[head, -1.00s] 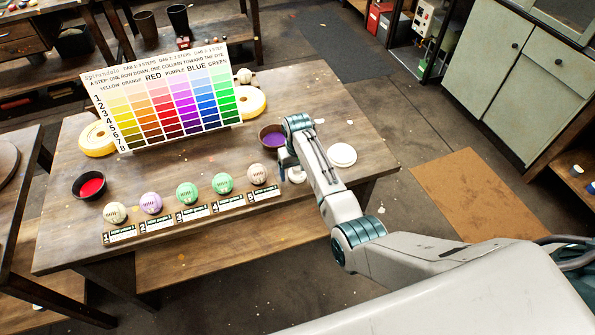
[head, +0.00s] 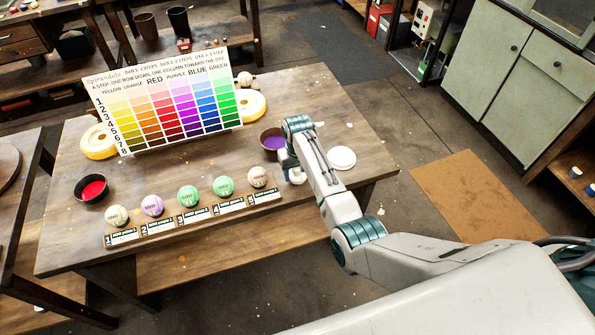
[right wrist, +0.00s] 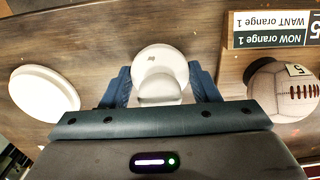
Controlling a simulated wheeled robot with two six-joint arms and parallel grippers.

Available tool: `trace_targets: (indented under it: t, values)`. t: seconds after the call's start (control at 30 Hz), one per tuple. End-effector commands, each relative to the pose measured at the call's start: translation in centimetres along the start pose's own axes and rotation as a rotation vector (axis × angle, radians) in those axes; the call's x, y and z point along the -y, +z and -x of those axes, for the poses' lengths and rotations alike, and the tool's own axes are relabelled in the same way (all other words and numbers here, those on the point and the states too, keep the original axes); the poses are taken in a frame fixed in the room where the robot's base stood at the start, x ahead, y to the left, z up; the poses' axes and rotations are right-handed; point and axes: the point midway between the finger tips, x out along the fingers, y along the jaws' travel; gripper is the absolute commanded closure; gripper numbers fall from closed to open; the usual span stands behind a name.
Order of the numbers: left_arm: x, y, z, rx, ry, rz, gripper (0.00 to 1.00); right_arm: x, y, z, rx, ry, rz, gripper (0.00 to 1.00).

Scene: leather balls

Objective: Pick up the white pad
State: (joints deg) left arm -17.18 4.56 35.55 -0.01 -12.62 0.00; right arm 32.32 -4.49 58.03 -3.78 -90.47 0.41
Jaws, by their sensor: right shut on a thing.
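The white pad (right wrist: 160,88) has a rounded grip and sits between the fingers of my right gripper (right wrist: 160,80), which is shut on it. A round white disc (right wrist: 158,60) shows directly beneath or behind the pad; I cannot tell whether the pad touches it. In the head view my right gripper (head: 288,162) is low over the table's right part, beside the bowl of purple dye (head: 273,142). The arm partly hides the pad there. My left gripper is not in view.
Another white disc (head: 341,158) lies right of the gripper. A row of labelled balls, including the end ball (head: 258,177), stands along the front. A red dye bowl (head: 91,188) is at the left. A colour chart (head: 170,105) stands at the back.

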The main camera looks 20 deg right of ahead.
Motion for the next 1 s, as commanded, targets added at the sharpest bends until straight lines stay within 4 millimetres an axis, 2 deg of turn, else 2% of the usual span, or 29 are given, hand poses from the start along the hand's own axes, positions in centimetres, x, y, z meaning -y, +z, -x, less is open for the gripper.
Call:
trace_targets:
  t: [0.03, 0.23, 0.37, 0.4, 0.43, 0.73, 0.9, 1.0]
  values:
    - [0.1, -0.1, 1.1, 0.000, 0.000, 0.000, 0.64, 0.0, 0.0, 1.1, 0.000, 0.000, 0.000, 0.68]
    - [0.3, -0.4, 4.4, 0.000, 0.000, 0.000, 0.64, 0.0, 0.1, 3.8, -0.001, 0.000, 0.000, 0.68]
    - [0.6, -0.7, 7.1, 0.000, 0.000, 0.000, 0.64, 0.8, 3.1, 3.8, 0.004, -0.002, 0.000, 0.68]
    - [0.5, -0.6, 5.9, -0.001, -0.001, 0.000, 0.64, 1.0, 4.0, 2.8, 0.001, -0.002, 0.000, 0.68]
    - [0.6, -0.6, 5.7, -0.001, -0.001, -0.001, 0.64, 1.2, 4.7, 2.8, -0.001, -0.001, 0.000, 0.68]
    - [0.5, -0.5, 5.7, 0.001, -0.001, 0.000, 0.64, 3.0, 11.5, 3.6, -0.001, -0.003, 0.000, 0.68]
    - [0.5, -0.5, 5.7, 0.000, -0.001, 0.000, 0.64, 3.6, 14.1, 3.9, -0.002, -0.002, 0.000, 0.68]
    - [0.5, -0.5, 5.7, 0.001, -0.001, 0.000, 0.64, 3.8, 14.9, 4.0, -0.001, -0.001, -0.001, 0.68]
